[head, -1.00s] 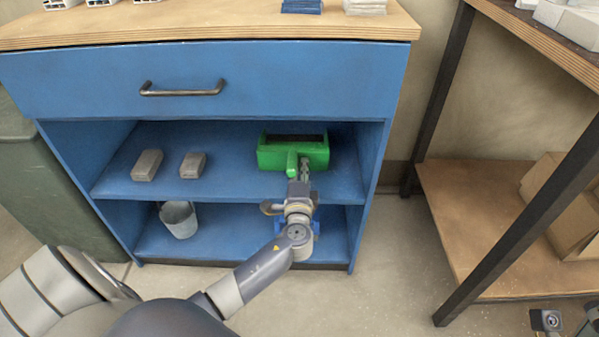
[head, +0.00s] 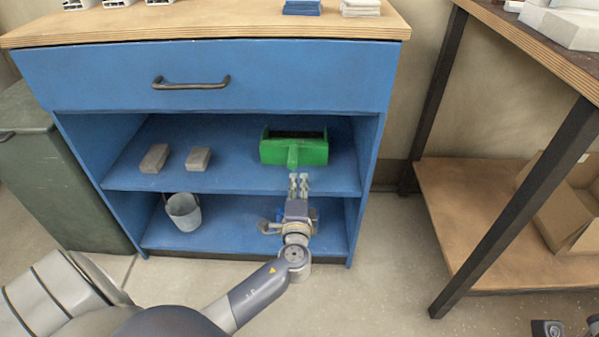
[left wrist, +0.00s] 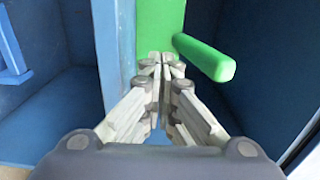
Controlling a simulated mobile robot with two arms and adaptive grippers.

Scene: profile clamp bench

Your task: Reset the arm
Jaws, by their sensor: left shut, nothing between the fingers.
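My left gripper (head: 299,183) reaches from below toward the blue cabinet's middle shelf, with its fingers together and empty.
The blue cabinet (head: 215,75) has a closed drawer above. A grey bucket (head: 184,212) and a partly hidden blue item (head: 313,216) are on the lower shelf. A table with a dark leg (head: 520,205) stands right.

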